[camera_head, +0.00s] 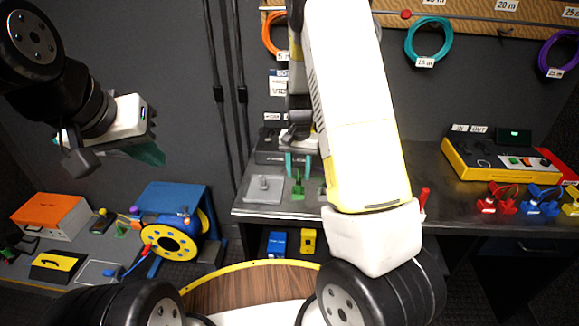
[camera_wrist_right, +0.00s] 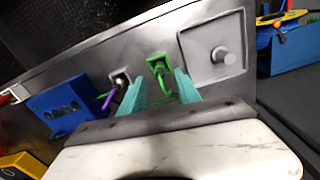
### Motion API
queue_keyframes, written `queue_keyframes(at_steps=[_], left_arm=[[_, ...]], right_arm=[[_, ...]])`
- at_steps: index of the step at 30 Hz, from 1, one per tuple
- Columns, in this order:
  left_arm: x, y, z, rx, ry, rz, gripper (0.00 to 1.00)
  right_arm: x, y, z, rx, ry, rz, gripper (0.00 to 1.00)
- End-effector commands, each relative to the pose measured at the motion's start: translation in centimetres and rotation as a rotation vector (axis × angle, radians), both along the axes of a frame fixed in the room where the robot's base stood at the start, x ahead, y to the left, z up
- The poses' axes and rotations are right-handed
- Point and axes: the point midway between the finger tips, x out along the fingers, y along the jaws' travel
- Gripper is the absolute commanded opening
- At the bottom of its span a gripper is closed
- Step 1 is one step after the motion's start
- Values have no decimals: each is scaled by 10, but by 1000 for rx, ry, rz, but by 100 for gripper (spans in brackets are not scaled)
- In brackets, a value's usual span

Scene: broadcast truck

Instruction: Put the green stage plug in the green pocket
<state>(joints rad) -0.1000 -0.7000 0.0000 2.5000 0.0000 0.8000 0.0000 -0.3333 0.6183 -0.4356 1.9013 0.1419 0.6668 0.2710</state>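A small green piece (camera_head: 298,184) stands on the dark bench near its left end. In the right wrist view it is a bright green frame (camera_wrist_right: 159,66) with a green cable-like part; I cannot tell plug from pocket there. My right gripper (camera_head: 298,163) is above it, its teal fingers apart. In the right wrist view the right gripper's fingertips (camera_wrist_right: 161,80) are on either side of the green part, with no clear contact. My left gripper (camera_head: 150,152) hangs empty in the air at left; its finger gap is seen edge-on.
A grey plate with a post (camera_head: 264,188) lies left of the green piece. A small holder with a purple cable (camera_wrist_right: 120,79) and a blue box (camera_wrist_right: 62,106) are close by. Red (camera_head: 497,199) and blue (camera_head: 541,201) plug-like pieces stand at right. A blue-yellow reel (camera_head: 170,242) stands at left.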

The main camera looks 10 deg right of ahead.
Motion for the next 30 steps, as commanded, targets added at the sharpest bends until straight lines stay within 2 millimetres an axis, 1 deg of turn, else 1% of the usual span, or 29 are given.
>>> queue_keyframes(at_steps=[1,6,9,13,14,17,20,21,23,24,26,27,29,30], left_arm=[[0,0,0,0,0,0,0],[0,0,0,0,0,0,0],[0,0,0,0,0,0,0],[0,0,0,0,0,0,0],[0,0,0,0,0,0,0],[0,0,0,0,0,0,0],[0,0,0,0,0,0,0],[0,0,0,0,0,0,0],[0,0,0,0,0,0,0],[0,0,0,0,0,0,0],[0,0,0,0,0,0,0],[0,0,0,0,0,0,0],[0,0,0,0,0,0,0],[0,0,0,0,0,0,0]], right_arm=[[1,0,14,1,-6,1,39],[0,0,46,1,-4,1,39],[0,0,59,0,-2,0,39],[-1,0,70,2,-2,0,39],[-2,0,73,7,-5,2,39],[-11,2,92,36,-29,16,39],[-29,4,122,86,-77,48,39],[-39,6,137,109,-103,68,39],[-56,8,160,138,-146,100,39],[-68,10,173,154,-175,123,39],[-87,12,193,171,-221,160,39],[-100,13,204,179,-252,185,39],[-120,15,220,184,-300,224,39],[-134,15,230,185,-332,250,39]])
